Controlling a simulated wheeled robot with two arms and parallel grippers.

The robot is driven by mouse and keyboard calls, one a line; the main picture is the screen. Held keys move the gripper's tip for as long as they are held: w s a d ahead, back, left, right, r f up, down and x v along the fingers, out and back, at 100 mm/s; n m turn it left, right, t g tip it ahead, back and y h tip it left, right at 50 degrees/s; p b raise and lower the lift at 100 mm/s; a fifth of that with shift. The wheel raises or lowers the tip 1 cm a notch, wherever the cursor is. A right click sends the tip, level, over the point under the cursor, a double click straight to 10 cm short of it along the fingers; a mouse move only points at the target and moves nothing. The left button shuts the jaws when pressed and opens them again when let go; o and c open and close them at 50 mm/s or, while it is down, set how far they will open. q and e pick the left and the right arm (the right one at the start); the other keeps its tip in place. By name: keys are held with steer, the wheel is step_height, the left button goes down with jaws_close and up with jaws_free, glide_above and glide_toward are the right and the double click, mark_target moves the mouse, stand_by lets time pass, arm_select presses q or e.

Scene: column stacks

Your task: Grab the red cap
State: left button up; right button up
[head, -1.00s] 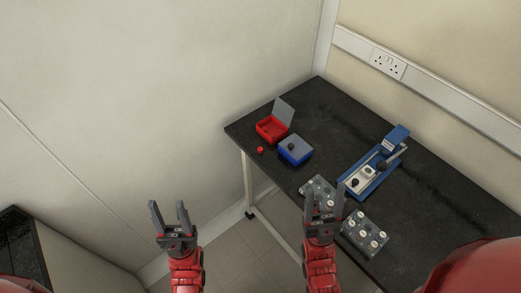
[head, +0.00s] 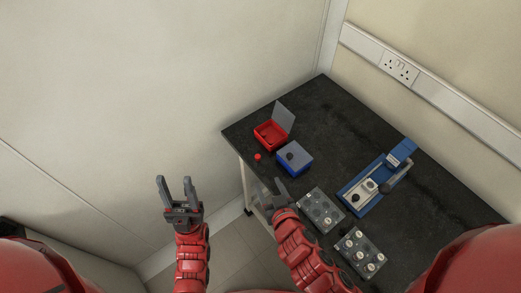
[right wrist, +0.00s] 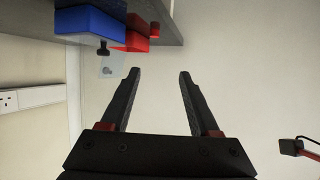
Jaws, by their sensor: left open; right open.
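The red cap (head: 257,157) is a small red piece on the black table's near left edge, in front of the red box (head: 268,136). In the right wrist view, which looks upside down, the cap (right wrist: 155,29) shows above and beyond the fingertips, beside the red box. My right gripper (head: 279,187) is open and empty, near the table's left edge, a little short of the blue box and apart from the cap. It also shows in the right wrist view (right wrist: 158,72). My left gripper (head: 175,181) is open and empty, left of the table.
A blue box (head: 295,160) with a grey lid and black knob stands right of the cap. The red box's grey lid (head: 284,117) is open. Two grey trays (head: 321,212) (head: 360,252) and a blue device (head: 376,186) stand further right. The table's back (head: 340,120) is clear.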

steer(key=b, duration=1)
glide_toward(258, 157)
steer(key=shift+w+a+f, duration=0.1)
steer(key=shift+w+a, duration=0.2)
steer(key=shift+w, duration=0.1)
steer(key=shift+w+a+h+p, duration=0.25)
steer(key=shift+w+h+p, duration=0.05)
steer(key=shift+w, duration=0.55)
steer(key=shift+w+a+f, duration=0.1)
steer(key=shift+w+f, duration=0.15)
steer(key=shift+w, duration=0.2)
steer(key=shift+f+p+x, duration=0.25)
steer(key=shift+p+x, duration=0.4)
steer(key=shift+x, duration=1.75)
steer(key=shift+s, duration=0.1)
steer(key=shift+c, duration=0.4)
jaws_close()
